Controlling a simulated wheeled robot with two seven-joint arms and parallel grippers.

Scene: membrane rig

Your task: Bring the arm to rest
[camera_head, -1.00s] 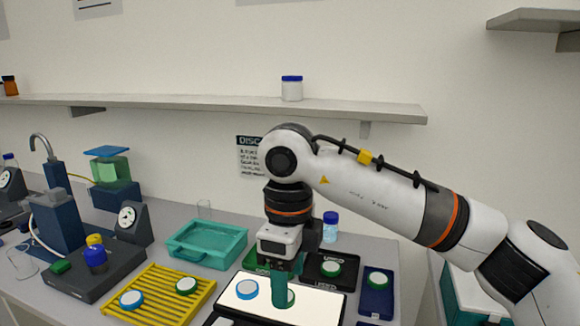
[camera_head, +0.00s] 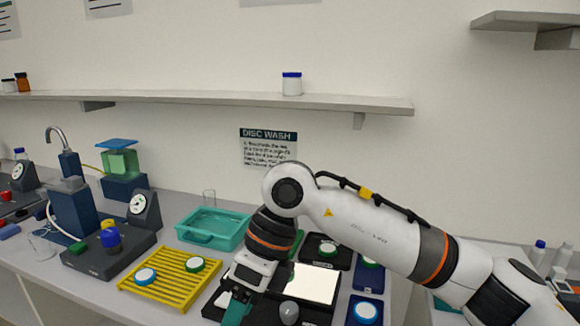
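My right arm reaches in from the right and bends down over the bench. Its gripper (camera_head: 236,310) points down at the bottom edge, at the left side of a black unit with a bright white plate (camera_head: 315,283). Teal finger parts show at its tip. The fingers overlap from this angle, so I cannot tell whether they are open or hold anything. The part of the plate behind the wrist is hidden. My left gripper is not in view.
A yellow rack (camera_head: 160,290) holds a blue-ringed and a green disc. A teal tray (camera_head: 215,230) stands behind it. A shelf (camera_head: 215,99) runs above.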

